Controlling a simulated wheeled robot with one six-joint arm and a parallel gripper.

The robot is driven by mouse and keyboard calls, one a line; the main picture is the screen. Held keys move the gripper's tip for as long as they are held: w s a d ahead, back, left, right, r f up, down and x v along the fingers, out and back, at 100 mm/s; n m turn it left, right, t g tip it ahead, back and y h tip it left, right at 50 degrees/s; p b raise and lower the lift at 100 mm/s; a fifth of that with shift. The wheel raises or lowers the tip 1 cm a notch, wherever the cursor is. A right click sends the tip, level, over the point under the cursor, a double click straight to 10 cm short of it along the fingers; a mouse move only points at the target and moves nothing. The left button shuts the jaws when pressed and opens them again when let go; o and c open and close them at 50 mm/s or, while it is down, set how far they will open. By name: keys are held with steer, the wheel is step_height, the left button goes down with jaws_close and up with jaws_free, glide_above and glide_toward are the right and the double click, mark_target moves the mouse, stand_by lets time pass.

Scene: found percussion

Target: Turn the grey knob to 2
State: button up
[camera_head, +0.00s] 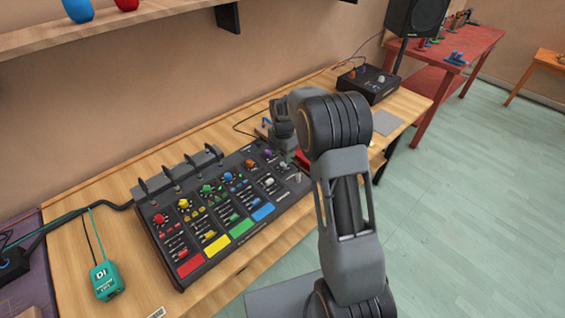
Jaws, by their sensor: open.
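The black control panel (222,262) lies on the wooden bench, with red, yellow, green, blue, orange and purple knobs on it. A small pale grey knob (270,182) is on its right part, below the orange and purple knobs. The number it points to is too small to read. My gripper (289,160) hangs over the panel's far right corner, up and to the right of this knob. It is open, small and partly hidden by my own arm. I see no contact with the knob.
A teal DI box (106,281) lies on the bench left of the panel. Black cables and upright black pieces line the panel's back edge. A black box (367,83) and a speaker (413,17) stand at the far right. A shelf (150,22) overhangs the bench.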

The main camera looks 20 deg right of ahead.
mark_target(283, 166)
steer(key=shift+f, duration=2.55)
steer(key=shift+c, duration=0.4)
steer(key=c, duration=0.8)
steer(key=shift+c, duration=0.2)
